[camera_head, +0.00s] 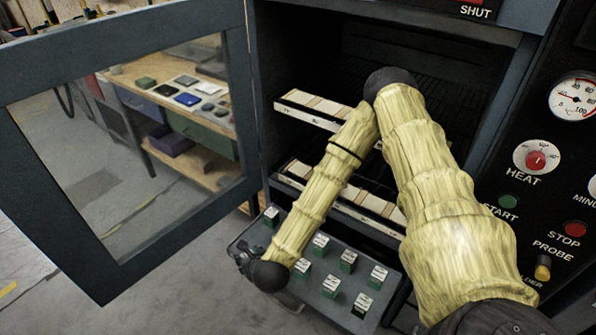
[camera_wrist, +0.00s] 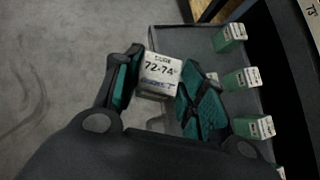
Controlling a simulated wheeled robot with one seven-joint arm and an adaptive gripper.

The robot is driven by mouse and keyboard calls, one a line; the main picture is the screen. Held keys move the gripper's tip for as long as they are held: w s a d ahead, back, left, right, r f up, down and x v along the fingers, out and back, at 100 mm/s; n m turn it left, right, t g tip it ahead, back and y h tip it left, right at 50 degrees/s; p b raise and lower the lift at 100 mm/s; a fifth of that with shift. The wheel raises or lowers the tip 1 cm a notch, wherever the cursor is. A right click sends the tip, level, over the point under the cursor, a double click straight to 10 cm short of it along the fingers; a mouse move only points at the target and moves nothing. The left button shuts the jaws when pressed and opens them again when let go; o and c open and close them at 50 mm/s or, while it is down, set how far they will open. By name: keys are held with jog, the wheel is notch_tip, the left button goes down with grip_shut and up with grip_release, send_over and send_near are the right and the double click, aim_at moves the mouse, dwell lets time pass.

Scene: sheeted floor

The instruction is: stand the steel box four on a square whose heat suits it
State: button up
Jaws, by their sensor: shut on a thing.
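In the wrist view, my gripper (camera_wrist: 165,78) is shut on a pale steel box (camera_wrist: 160,70). Its label reads "72-74°", with a smaller word above and a coloured line below that I cannot read surely. In the head view, my gripper (camera_head: 247,262) is at the left end of the grey tray (camera_head: 318,297), low in front of the oven; the held box cannot be made out surely there. Pale squares lie in rows on the upper oven rack (camera_head: 314,104) and the lower rack (camera_head: 375,202). My arm hides part of both rows, and the marks on their front strips are too small to read.
Several green-and-white boxes (camera_head: 348,260) stand on the tray. The oven door (camera_head: 125,135) is open to the left. The control panel at right has a HEAT knob (camera_head: 536,158), a gauge (camera_head: 573,98) and buttons. A workbench (camera_head: 180,100) shows through the door's window.

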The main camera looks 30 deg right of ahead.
jog(key=w+r+m+h+b, duration=0.25)
jog(key=w+b, duration=0.65)
jog(key=b, duration=0.8)
jog(key=w+d+r+m+g+h+b, duration=0.1)
jog(key=d+r+m, duration=0.4)
jog(key=d, duration=0.5)
jog(key=w+d+r+m+g+h+b, duration=0.2)
jog(key=d+r, duration=0.5)
jog(key=d, duration=0.4)
jog(key=m+g+h+b, duration=0.1)
jog(key=m+g+h, duration=0.1)
jog(key=m, duration=0.1)
jog(key=shift+w+d+m+h, duration=0.2)
jog(key=shift+d+m+h, duration=0.1)
jog(key=shift+m+h, duration=0.05)
jog(key=w+d, duration=0.3)
jog(key=w, duration=0.1)
jog(key=w+d+f, duration=0.1)
jog(key=w+d, duration=0.6)
jog(key=w, duration=0.1)
jog(key=shift+d+f, duration=0.2)
jog(key=shift+d, duration=0.15)
jog(key=shift+f+b, duration=0.7)
jog(key=shift+f, duration=1.1)
jog(key=o, duration=1.3)
